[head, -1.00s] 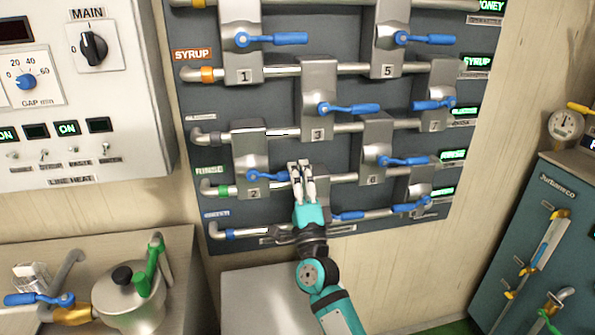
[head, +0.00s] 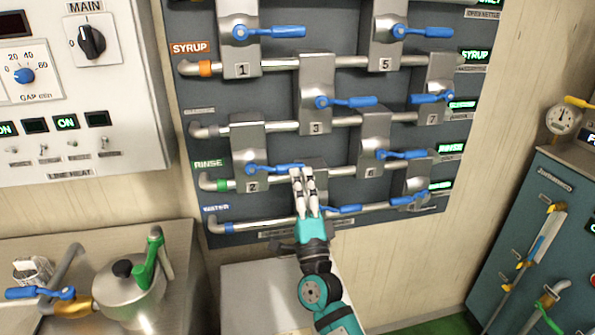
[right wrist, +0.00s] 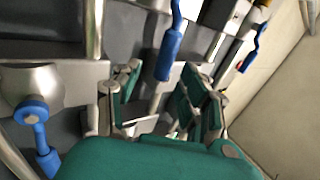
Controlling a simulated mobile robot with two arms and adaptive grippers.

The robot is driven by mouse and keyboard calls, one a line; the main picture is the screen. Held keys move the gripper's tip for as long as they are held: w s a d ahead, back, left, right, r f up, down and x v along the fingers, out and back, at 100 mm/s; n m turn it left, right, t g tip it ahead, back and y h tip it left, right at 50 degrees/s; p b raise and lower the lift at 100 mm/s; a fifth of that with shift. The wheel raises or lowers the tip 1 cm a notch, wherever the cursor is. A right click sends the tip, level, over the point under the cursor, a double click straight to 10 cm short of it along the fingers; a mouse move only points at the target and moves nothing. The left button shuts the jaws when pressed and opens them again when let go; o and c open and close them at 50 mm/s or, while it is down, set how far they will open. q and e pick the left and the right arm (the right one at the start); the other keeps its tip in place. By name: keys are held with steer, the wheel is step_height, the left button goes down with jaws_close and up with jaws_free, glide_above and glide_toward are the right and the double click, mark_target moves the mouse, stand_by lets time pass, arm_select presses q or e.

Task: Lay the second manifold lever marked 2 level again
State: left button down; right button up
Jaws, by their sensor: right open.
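The lever marked 2 (head: 275,169) is a blue handle on a grey valve block (head: 248,145) at the lower left of the pipe panel. Its handle points right from the pivot and lies about level. My right gripper (head: 302,172) is open, with its pale fingertips at the handle's right end. I cannot tell whether they touch it. In the right wrist view, the two green-padded fingers (right wrist: 163,95) stand apart with nothing clearly held between them. A blue handle (right wrist: 170,52) shows beyond them; I cannot tell which lever it is. My left gripper is out of view.
Lever 3 (head: 350,102), lever 6 (head: 405,155) and a lower lever (head: 343,209) are close around my right gripper. Pipes cross the panel (head: 280,20). A lidded pot (head: 128,290) stands on the left counter. A grey surface (head: 255,290) lies below the panel.

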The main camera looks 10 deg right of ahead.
steer(key=v, duration=0.8)
steer(key=shift+s+a+f, duration=0.1)
